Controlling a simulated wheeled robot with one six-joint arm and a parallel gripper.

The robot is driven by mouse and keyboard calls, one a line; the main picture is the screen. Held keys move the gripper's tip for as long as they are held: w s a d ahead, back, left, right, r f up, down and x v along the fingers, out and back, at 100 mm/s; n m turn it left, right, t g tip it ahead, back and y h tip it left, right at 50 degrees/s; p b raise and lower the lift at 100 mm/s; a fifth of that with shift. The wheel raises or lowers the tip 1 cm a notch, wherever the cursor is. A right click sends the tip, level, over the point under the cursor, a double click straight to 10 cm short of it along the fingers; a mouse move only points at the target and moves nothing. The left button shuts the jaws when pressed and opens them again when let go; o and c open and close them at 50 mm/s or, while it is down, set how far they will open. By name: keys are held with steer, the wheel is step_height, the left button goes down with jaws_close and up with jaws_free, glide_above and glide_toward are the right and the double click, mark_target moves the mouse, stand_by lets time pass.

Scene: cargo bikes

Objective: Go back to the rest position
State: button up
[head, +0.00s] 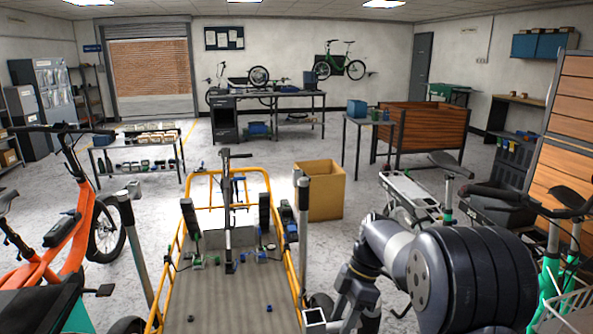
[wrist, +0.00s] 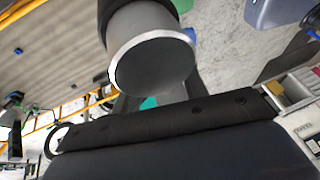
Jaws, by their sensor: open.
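My gripper (head: 345,310) is at the bottom of the head view, at the lower end of my bent arm, just right of the yellow-framed cargo bike (head: 240,290). It is open, and I see nothing held in it; its fingertips are largely cut off by the frame edge. In the wrist view a grey cylinder with a flat end fills the upper middle, and a broad dark shape covers the bottom. The cargo bike's grey deck and yellow rail (wrist: 72,106) show at the left of the wrist view.
An orange bike (head: 65,235) stands at the left. A cardboard box (head: 320,192) stands behind the cargo bike. A low table (head: 140,160) and a workbench (head: 268,97) are farther back. Open floor lies between them.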

steer(key=shift+r, duration=0.1)
steer(key=p+v, duration=0.1)
steer(key=v, duration=1)
steer(key=b+x, duration=0.1)
steer(key=x, duration=1)
steer(key=shift+f, duration=0.2)
steer(key=shift+w+r+m+t, duration=0.15)
steer(key=shift+w+m+t, duration=0.25)
steer(key=shift+m, duration=0.4)
